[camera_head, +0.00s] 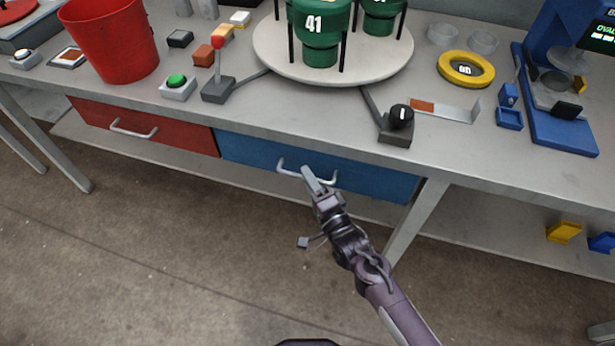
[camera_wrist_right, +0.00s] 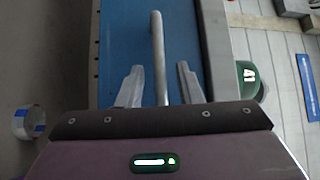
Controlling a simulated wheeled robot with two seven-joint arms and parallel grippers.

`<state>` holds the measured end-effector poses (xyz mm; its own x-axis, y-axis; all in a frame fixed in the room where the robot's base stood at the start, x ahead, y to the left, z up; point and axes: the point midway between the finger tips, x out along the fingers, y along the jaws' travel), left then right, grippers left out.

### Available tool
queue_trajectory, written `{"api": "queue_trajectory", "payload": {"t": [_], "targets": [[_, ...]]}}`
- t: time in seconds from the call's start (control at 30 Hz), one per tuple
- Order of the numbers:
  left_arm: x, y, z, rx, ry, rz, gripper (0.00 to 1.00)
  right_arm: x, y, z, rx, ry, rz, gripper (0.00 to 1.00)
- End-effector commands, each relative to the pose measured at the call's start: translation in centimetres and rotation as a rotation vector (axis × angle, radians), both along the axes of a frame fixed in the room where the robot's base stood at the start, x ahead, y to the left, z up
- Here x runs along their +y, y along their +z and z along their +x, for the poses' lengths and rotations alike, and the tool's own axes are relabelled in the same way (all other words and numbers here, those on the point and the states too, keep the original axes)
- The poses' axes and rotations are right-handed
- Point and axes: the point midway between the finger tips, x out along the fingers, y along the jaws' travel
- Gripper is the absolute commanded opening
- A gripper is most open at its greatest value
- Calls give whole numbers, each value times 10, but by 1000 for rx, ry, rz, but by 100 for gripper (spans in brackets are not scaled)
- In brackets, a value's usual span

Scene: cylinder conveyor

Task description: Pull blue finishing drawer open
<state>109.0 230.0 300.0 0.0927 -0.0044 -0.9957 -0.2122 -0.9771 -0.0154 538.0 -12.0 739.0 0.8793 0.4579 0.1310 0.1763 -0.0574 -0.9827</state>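The blue drawer (camera_head: 370,180) sits under the table top, right of the red drawer, and looks closed. Its pale bar handle (camera_head: 288,170) shows at the front, and the handle also shows in the right wrist view (camera_wrist_right: 158,60). My right gripper (camera_head: 312,178) is at the handle. In the right wrist view its two fingers (camera_wrist_right: 158,85) are apart, one on each side of the handle bar, with gaps on both sides. The blue drawer front (camera_wrist_right: 120,40) lies behind the bar there. My left gripper is not in view.
The red drawer (camera_head: 150,126) is to the left. The table top (camera_head: 300,115) carries a red bin (camera_head: 110,40), a round platform (camera_head: 270,50) with green cylinders, a black knob (camera_head: 400,117) and a blue machine (camera_head: 560,120). The floor (camera_head: 180,260) before the drawers is clear.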

Motion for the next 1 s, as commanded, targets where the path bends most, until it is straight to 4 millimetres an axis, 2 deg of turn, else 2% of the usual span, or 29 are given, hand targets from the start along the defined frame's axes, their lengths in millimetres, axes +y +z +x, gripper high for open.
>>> {"api": "queue_trajectory", "payload": {"t": [0.1,0.37,0.6,1.0], "targets": [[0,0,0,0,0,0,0,3,1,6,0,0,-1,33],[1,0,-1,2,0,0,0,3,1,7,0,0,-1,33],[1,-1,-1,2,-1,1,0,3,1,7,0,0,-1,1],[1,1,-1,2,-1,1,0,4,1,4,1,0,-2,0]]}}
